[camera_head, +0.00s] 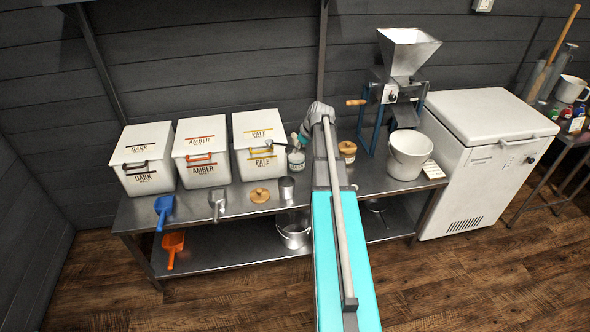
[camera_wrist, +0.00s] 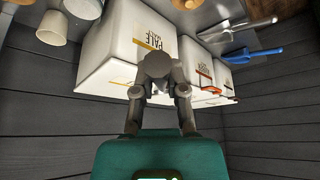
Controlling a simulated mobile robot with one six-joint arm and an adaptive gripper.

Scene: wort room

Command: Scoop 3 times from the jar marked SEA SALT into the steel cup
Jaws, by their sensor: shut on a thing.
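My gripper (camera_head: 288,145) is shut on a small grey tool, likely a scoop (camera_head: 273,143), and holds it above the bench close to the pale malt bin. The wrist view also shows my gripper (camera_wrist: 160,88) with the grey tool (camera_wrist: 158,66) between its fingers; what the tool holds cannot be seen. A small pale jar (camera_head: 296,160) stands just below my gripper, beside the bin; its label is too small to read. The steel cup (camera_head: 287,189) stands upright in front of this jar, apart from it. A wooden lid (camera_head: 260,195) lies left of the cup.
Bins marked DARK (camera_head: 144,180), AMBER (camera_head: 203,175) and PALE (camera_head: 260,168) line the back. A blue scoop (camera_head: 163,207) and a steel scoop (camera_head: 217,203) lie at the front edge. Right of my arm are a wooden-lidded jar (camera_head: 348,150), a mill (camera_head: 404,85) and a white bucket (camera_head: 408,160).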

